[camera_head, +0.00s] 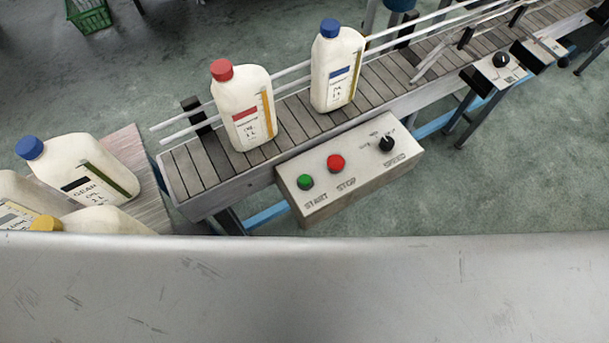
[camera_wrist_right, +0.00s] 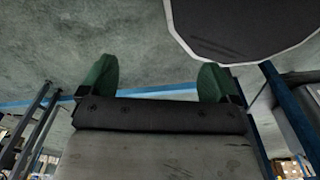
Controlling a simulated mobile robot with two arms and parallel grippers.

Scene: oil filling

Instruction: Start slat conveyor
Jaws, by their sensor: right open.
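The slat conveyor (camera_head: 370,93) runs from the lower left to the upper right in the head view. A control box (camera_head: 349,176) is fixed to its near side, with a green START button (camera_head: 305,182), a red STOP button (camera_head: 336,162) and a black SPEED knob (camera_head: 386,143). A red-capped bottle (camera_head: 243,106) and a blue-capped bottle (camera_head: 336,68) stand upright on the slats. My right gripper (camera_wrist_right: 158,80) shows in the right wrist view, its two green fingers wide apart with nothing between them. My left gripper is not in view.
Several bottles, one blue-capped (camera_head: 90,168), stand on a wooden surface (camera_head: 121,146) at the left. A grey metal surface (camera_head: 310,290) fills the bottom of the head view. A second control box (camera_head: 502,66) stands farther right. A green crate (camera_head: 89,15) is on the floor.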

